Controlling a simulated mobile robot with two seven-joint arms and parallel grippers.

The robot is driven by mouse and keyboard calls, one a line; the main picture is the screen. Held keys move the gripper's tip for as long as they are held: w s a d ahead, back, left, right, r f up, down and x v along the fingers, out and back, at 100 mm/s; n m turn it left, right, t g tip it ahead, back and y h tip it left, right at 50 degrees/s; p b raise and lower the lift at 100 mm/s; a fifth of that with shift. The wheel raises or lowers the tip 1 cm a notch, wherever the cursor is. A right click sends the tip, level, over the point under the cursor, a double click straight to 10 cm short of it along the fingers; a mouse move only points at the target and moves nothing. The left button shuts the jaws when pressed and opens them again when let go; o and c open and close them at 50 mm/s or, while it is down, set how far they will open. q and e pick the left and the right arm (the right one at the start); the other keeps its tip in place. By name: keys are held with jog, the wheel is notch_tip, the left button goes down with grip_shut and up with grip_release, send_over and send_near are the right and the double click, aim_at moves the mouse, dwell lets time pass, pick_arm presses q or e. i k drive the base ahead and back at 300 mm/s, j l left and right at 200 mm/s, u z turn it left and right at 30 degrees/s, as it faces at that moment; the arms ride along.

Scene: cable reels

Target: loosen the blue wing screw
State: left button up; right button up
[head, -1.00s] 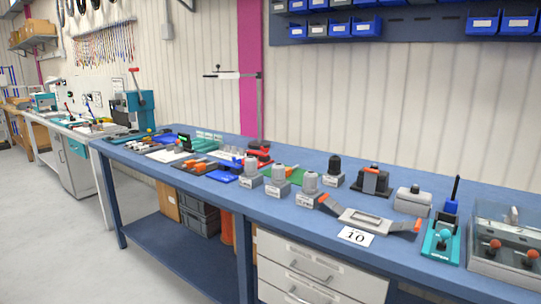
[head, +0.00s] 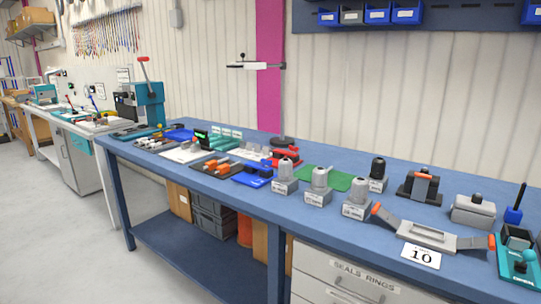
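I cannot make out a blue wing screw for certain in the head view. Blue parts on the bench are a flat blue piece (head: 252,175) left of the grey domed units, a blue piece (head: 180,134) farther back, and a small blue block with a dark upright handle (head: 514,214) at the right. Any of these may hide a screw too small to tell. Neither of my grippers is in view.
A long blue workbench (head: 240,207) carries several fixtures. A grey plate with orange-ended handles (head: 428,236) lies near its front edge by a "10" card (head: 421,256). A stand with a pole (head: 283,105) rises behind. Grey floor (head: 70,235) is open at left.

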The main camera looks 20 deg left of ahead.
aim_at(269, 163)
jog(key=i+j+z, duration=0.1)
jog(key=j, duration=0.35)
jog(key=i+j, duration=0.15)
jog(key=j, duration=0.3)
jog(key=i+j+z, duration=0.15)
jog(key=j, duration=0.75)
jog(key=i+j, duration=0.1)
jog(key=j, duration=0.35)
jog(key=i+j, duration=0.1)
jog(key=j, duration=0.35)
jog(key=i+j+z, duration=0.1)
jog(key=j, duration=0.35)
jog(key=i+j, duration=0.1)
jog(key=j, duration=0.35)
